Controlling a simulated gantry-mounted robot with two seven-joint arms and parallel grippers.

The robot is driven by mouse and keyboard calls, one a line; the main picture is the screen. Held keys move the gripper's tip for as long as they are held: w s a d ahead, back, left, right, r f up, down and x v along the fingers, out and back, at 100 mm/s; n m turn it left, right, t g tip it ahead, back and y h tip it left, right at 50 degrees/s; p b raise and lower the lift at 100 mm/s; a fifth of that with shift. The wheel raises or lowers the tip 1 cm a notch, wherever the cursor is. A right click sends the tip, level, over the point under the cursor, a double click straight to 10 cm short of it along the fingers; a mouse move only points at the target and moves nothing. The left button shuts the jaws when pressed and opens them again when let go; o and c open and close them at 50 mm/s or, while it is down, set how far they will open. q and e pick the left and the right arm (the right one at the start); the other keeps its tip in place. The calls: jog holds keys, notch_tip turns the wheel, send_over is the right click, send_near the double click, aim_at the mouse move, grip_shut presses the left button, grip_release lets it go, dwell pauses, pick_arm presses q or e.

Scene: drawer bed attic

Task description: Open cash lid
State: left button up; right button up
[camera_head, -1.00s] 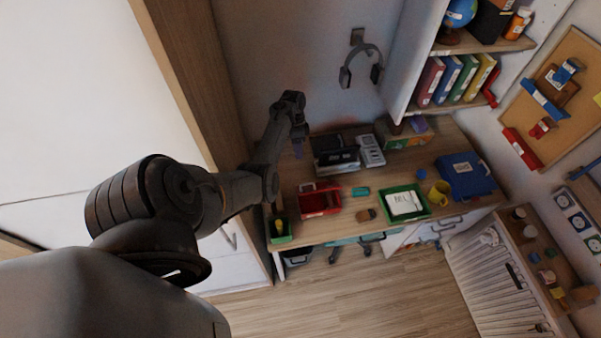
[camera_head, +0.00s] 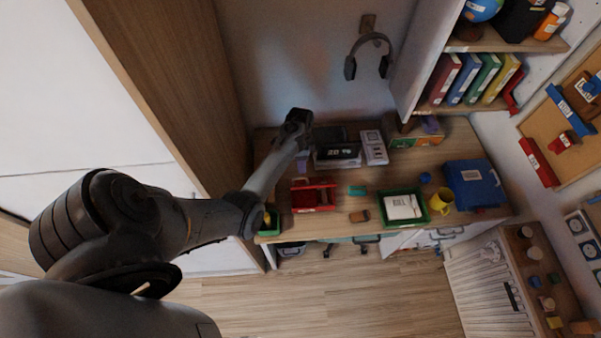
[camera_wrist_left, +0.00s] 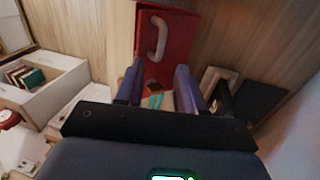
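A red box (camera_head: 314,197), likely the cash box, sits on the desk in the head view, with a dark area inside its outline. I cannot tell how its lid stands. In the left wrist view a red panel with a grey handle (camera_wrist_left: 165,45) shows beyond the fingers. My left gripper (camera_head: 302,163) is above the desk, behind the red box and a little to its left. In the wrist view its two purple fingers (camera_wrist_left: 160,90) are apart, with nothing held between them. Small teal and brown things show in the gap. My right gripper is not in view.
The desk (camera_head: 285,228) also bears a green tray (camera_head: 421,212), a teal block (camera_head: 357,190), a brown block (camera_head: 359,216), a yellow mug (camera_head: 441,197) and a blue case (camera_head: 473,185). A dark device (camera_head: 336,152) stands behind. A wooden wall panel (camera_head: 185,90) is at the left.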

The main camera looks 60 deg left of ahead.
aim_at(302, 178)
pick_arm(q)
jog(key=shift+x, duration=3)
jog(key=shift+c, duration=0.2)
grip_shut()
